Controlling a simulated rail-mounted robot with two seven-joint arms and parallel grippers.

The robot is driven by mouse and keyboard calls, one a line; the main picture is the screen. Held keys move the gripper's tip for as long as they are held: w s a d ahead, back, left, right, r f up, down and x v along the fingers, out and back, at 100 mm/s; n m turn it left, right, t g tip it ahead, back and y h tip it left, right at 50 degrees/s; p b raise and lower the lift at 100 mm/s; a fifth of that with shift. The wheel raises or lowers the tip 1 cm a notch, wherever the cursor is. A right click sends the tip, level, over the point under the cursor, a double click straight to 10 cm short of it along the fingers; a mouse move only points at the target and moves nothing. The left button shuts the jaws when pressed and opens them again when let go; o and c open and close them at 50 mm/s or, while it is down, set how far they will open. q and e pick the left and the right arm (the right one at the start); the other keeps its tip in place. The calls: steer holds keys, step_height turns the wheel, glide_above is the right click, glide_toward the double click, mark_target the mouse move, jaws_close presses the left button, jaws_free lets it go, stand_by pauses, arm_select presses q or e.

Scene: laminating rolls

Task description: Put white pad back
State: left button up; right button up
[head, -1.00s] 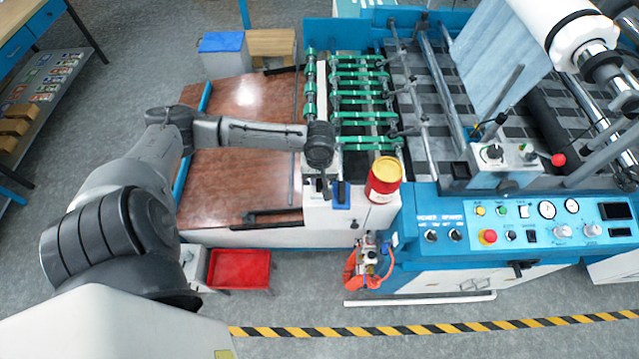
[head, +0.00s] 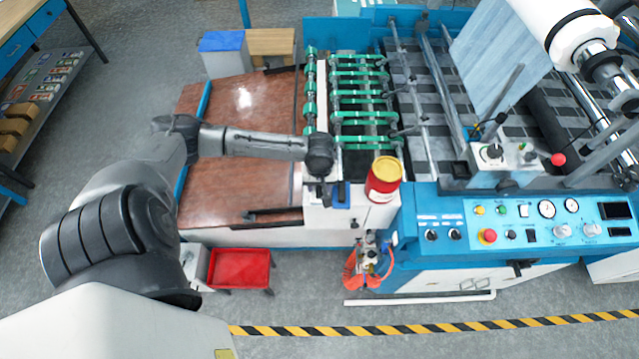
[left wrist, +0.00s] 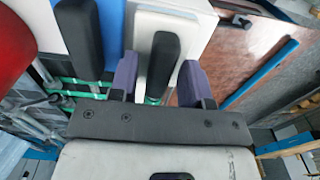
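The white pad (left wrist: 197,32) with a black upright handle (left wrist: 162,62) shows in the left wrist view. My left gripper (left wrist: 158,82) has its two purple-padded fingers apart, one on each side of the handle, with a visible gap on the left side. In the head view my left gripper (head: 320,190) points down at the white front end of the machine and largely hides the white pad there. A blue pad (left wrist: 110,35) with its own black handle lies just left of the white one; it also shows in the head view (head: 341,199). My right gripper is out of view.
A red can with a yellow lid (head: 384,180) stands close to the right of the blue pad. Green rollers (head: 360,95) lie behind the gripper. The brown feed table (head: 235,175) under my left arm is largely clear. A red tray (head: 240,268) is below.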

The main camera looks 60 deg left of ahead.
arm_select(q)
steer(key=shift+o, duration=0.2)
step_height(320, 180, up, 11)
steer(key=s+d+f+m+t, duration=0.1)
steer(key=s+d+f+m, duration=0.15)
steer(key=d, duration=0.25)
steer(key=s+d+f+m+h, duration=0.1)
steer(key=s+d+f+m, duration=0.1)
steer(key=d+f+m, duration=0.15)
steer(key=s+d+f+m+t, duration=0.1)
steer(key=s+d+f+m, duration=0.15)
steer(key=d, duration=0.35)
steer(key=s+d+m+t, duration=0.1)
steer(key=s+d+m, duration=0.5)
steer(key=s, duration=0.2)
steer(key=shift+s+d+r+t+y, duration=0.15)
steer(key=shift+d+r+t+y, duration=0.15)
steer(key=shift+d+r+y, duration=0.1)
steer(key=shift+f, duration=0.1)
